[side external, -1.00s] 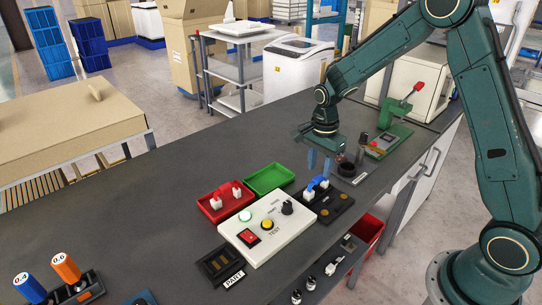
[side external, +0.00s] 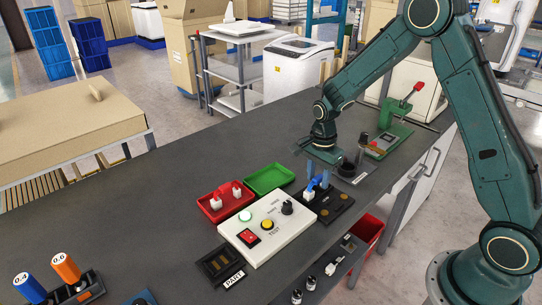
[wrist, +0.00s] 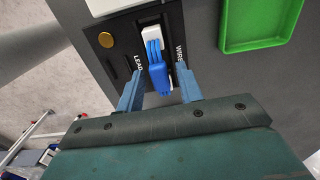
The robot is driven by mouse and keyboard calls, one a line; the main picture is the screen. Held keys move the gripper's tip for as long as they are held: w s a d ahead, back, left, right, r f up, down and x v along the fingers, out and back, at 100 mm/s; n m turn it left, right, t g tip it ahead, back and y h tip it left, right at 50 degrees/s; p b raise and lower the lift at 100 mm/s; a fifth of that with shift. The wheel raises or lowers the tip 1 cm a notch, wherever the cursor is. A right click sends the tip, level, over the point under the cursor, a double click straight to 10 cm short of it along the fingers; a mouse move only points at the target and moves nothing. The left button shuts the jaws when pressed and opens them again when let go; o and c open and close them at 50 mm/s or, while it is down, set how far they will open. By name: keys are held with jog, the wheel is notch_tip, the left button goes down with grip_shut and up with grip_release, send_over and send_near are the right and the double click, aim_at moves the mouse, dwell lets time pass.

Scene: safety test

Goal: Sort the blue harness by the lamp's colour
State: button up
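The blue harness (side external: 317,183), with a white connector, sits in the dark fixture (side external: 334,207) at the right end of the white tester (side external: 262,250). In the wrist view, its blue part (wrist: 160,76) lies between the two fingers of my gripper (wrist: 158,84), with a gap on each side. My gripper (side external: 319,173) is open, low over the harness. A red tray (side external: 215,214) holds white-and-red harnesses; a green tray (side external: 266,188) looks empty.
A dark PART block (side external: 221,265) lies in front of the tester. A green clamp stand (side external: 392,135) and a small dark cup (side external: 346,169) stand behind the fixture.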

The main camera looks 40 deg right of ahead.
jog(key=shift+c, duration=0.3)
grip_shut()
jog(key=shift+r, duration=0.1)
jog(key=shift+r, duration=3.2)
jog(key=shift+w, duration=0.15)
jog(key=w+a, duration=0.2)
jog(key=w, duration=0.4)
jog(key=w+a, duration=0.3)
jog(key=w, duration=0.4)
jog(key=shift+w+a+r, duration=0.15)
jog(key=shift+w+a, duration=0.1)
jog(key=shift+a, duration=0.1)
